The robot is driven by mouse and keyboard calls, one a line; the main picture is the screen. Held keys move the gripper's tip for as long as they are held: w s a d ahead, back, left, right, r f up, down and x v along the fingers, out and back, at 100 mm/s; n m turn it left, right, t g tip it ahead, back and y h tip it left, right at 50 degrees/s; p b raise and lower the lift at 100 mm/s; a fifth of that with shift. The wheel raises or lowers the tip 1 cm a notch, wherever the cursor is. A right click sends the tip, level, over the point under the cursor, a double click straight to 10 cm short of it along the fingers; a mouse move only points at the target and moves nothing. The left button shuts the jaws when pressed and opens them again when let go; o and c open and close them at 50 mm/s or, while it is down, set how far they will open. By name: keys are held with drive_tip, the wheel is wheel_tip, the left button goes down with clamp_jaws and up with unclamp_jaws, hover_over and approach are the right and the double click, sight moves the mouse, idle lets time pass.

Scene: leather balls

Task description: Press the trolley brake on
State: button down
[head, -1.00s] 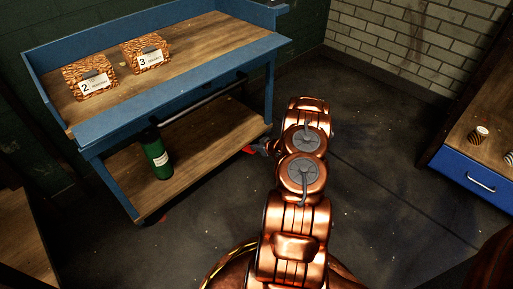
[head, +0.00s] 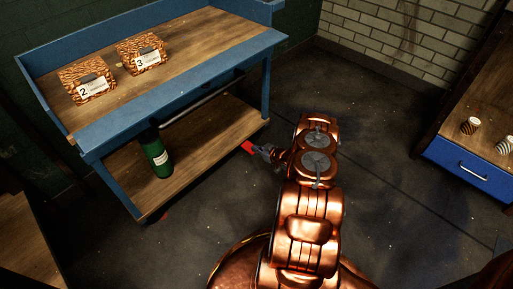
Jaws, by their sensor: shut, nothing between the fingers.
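The blue trolley (head: 185,92) with wooden shelves stands at the left in the head view. A red brake pedal (head: 248,147) shows low at its near right corner, beside the lower shelf (head: 205,150). A second small red part (head: 166,215) shows faintly under the shelf's front left corner. My copper arm reaches from the bottom towards the right corner. My gripper (head: 262,151) is shut and empty, right beside the red pedal. I cannot tell whether it touches the pedal, or how far down the pedal is.
Two patterned boxes marked 2 (head: 88,84) and 3 (head: 143,55) stand on the trolley top. A green bottle (head: 156,154) stands on the lower shelf. The floor between is clear.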

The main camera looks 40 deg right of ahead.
drive_tip(key=shift+s+f, duration=0.3)
drive_tip(key=shift+f, duration=0.15)
drive_tip(key=s+d+r+p, duration=0.1)
drive_tip(key=s+r+p, duration=0.3)
drive_tip(key=s+r, duration=0.3)
drive_tip(key=shift+s+d+r+p, duration=0.15)
drive_tip(key=shift+s+p, duration=0.2)
drive_tip(key=shift+s, duration=0.65)
